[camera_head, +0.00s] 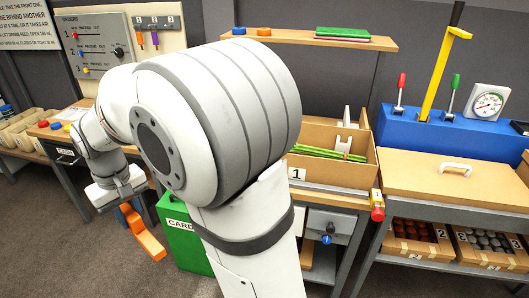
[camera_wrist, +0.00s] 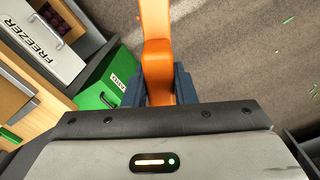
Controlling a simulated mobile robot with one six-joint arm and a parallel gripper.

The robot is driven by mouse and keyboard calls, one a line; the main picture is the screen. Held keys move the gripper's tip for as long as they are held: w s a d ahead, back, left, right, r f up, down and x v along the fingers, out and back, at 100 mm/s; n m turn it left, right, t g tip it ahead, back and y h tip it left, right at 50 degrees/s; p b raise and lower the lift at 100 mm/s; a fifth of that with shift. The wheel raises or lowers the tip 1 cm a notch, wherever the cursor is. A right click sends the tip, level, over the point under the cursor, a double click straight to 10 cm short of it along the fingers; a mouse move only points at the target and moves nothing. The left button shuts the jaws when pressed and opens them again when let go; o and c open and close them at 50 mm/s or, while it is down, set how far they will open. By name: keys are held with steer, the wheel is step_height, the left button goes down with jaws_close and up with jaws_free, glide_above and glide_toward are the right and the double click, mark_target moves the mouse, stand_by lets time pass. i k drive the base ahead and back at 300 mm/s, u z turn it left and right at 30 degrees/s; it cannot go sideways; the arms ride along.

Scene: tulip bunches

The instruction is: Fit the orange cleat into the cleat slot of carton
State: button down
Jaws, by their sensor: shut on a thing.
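My gripper (camera_head: 127,208) is shut on the orange cleat (camera_head: 149,238) at the lower left of the head view, above the grey floor. In the wrist view the cleat (camera_wrist: 156,45) stands out between the blue fingers of my gripper (camera_wrist: 158,88) and points to the top of the picture. The open brown carton (camera_head: 335,177) stands on the bench right of my arm, well apart from the cleat. It holds green stems and a white upright piece. My arm hides part of its left side, and I cannot make out its cleat slot.
A green box (camera_head: 178,232) stands below the bench, just right of the cleat; it also shows in the wrist view (camera_wrist: 107,88). A freezer drawer (camera_wrist: 48,48) is at the upper left there. A blue block with levers (camera_head: 440,132) stands right of the carton. Open floor lies lower left.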

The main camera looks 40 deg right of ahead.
mark_target(300, 166)
steer(key=z, duration=2.1)
steer(key=i, duration=1)
steer(key=z, duration=0.1)
